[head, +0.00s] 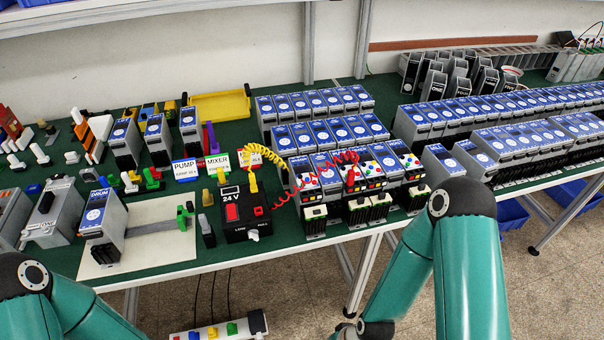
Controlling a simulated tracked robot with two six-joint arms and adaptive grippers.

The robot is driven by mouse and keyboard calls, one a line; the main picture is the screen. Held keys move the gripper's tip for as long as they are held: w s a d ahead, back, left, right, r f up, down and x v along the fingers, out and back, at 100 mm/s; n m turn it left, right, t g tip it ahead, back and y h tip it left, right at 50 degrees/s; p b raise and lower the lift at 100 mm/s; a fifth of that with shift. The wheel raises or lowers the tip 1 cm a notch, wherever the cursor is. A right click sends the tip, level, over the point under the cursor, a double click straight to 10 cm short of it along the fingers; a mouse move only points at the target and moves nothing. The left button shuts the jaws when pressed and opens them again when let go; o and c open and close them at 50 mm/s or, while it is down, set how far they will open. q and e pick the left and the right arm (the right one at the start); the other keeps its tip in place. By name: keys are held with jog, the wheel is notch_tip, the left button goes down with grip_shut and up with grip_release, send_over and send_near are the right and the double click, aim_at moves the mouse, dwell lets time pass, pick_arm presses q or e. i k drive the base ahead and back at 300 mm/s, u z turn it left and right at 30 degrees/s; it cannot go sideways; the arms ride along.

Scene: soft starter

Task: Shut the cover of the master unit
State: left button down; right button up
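I cannot tell for sure which unit is the master unit, and no label with that name is readable. A row of soft starters with coloured buttons and pale terminal blocks stands at the table's front edge, among them a unit (357,172) with the red coiled cord at it and a unit (304,177) near the yellow coiled cord. Whether any cover there is open is too small to tell. A grey unit labelled DRUM (101,217) stands on a cream board at the left.
A black 24 V supply box (246,212) stands front centre. Dense rows of blue-topped units (480,115) fill the right side. A yellow tray (219,105) lies at the back. A power strip (220,330) is below the table edge. Little green table top is free.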

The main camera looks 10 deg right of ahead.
aim_at(310, 213)
jog(key=u, duration=1.65)
jog(key=i, duration=0.1)
jog(key=z, duration=2.85)
jog(key=k, duration=0.95)
jog(key=u, duration=1.1)
jog(key=i, duration=1)
